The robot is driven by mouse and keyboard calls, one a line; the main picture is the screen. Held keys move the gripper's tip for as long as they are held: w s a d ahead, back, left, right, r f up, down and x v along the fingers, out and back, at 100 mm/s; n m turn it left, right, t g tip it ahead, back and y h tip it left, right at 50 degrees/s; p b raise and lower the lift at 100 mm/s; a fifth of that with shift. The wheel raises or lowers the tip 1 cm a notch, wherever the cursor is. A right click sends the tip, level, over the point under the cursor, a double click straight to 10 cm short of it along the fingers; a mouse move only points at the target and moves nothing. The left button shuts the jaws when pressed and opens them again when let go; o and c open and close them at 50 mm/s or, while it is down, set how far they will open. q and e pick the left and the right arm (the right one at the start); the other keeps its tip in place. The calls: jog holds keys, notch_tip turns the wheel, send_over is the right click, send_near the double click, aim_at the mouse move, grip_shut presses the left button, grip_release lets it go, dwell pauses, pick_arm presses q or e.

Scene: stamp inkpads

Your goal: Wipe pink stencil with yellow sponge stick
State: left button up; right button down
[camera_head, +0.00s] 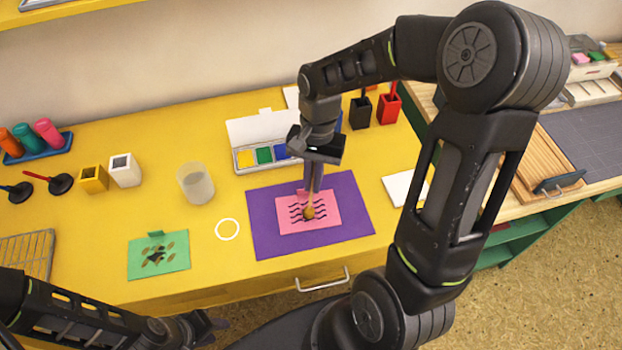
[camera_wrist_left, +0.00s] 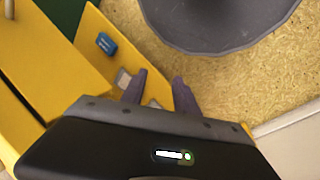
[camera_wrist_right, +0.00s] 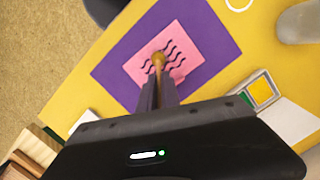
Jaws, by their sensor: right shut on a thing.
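The pink stencil (camera_head: 329,221) with wavy black lines lies on a purple mat (camera_head: 268,238). My right gripper (camera_head: 314,184) is above it, shut on the yellow sponge stick (camera_head: 308,212), whose round sponge end is over the stencil's middle. In the right wrist view the stencil (camera_wrist_right: 188,56) lies beyond my right fingertips (camera_wrist_right: 158,92), and the sponge end (camera_wrist_right: 158,60) overlaps its wavy lines. I cannot tell whether the sponge touches the stencil. My left gripper (camera_wrist_left: 158,90) is open and empty, low in front of the yellow table's edge.
A paint box (camera_head: 258,135) stands behind the mat. A white pad (camera_head: 400,187) lies right of it. Black (camera_head: 360,112) and red (camera_head: 388,108) holders stand at the back.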

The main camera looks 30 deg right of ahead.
jog(key=shift+s+d, duration=0.25)
jog(key=shift+d, duration=0.3)
jog(key=shift+a, duration=0.1)
jog(key=shift+w+a, duration=0.25)
jog(key=shift+a, duration=0.25)
dwell(0.4)
jog(key=shift+w+a, duration=0.25)
jog(key=shift+a, duration=0.3)
jog(key=shift+d, duration=0.15)
jog(key=shift+s+d, duration=0.25)
jog(key=shift+d, duration=0.2)
jog(key=shift+d, duration=0.1)
